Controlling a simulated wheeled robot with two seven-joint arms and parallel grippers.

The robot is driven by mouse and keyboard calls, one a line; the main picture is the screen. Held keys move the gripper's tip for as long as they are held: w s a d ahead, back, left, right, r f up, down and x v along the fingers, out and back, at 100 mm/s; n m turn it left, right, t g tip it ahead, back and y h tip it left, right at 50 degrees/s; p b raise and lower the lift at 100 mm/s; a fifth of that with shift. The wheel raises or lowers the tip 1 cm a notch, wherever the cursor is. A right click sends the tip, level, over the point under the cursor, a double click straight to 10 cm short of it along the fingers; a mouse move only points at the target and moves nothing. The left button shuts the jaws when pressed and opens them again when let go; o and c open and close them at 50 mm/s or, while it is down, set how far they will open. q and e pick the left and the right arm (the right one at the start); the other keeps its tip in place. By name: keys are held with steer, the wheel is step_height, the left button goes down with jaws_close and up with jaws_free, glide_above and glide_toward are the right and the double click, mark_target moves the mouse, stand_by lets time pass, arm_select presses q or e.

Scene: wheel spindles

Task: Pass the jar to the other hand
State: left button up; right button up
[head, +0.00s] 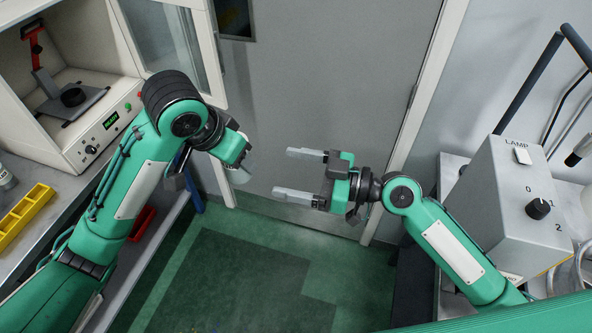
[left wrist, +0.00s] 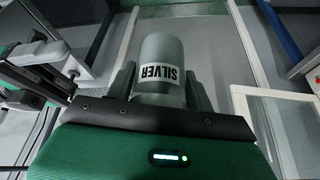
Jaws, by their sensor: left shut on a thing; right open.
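The jar (left wrist: 161,70) is grey with a white label reading SILVER, and it fills the middle of the left wrist view. My left gripper (left wrist: 160,92) is shut on it, one finger on each side. In the head view the left gripper (head: 243,168) is turned away and hides most of the jar; a small grey part of the jar (head: 240,175) shows at its tip. My right gripper (head: 290,173) is open and empty, its two fingers pointing left toward the left gripper. A gap lies between the right fingertips and the jar.
A cabinet (head: 118,137) with an open glass door stands at the upper left. A yellow tray (head: 24,215) lies on the left bench. A grey lamp control box (head: 515,200) stands at the right. A closed grey door is behind the grippers, and green floor is below.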

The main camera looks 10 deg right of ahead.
steer(key=x, duration=1.1)
steer(key=shift+w+a, duration=0.1)
steer(key=shift+a, duration=0.3)
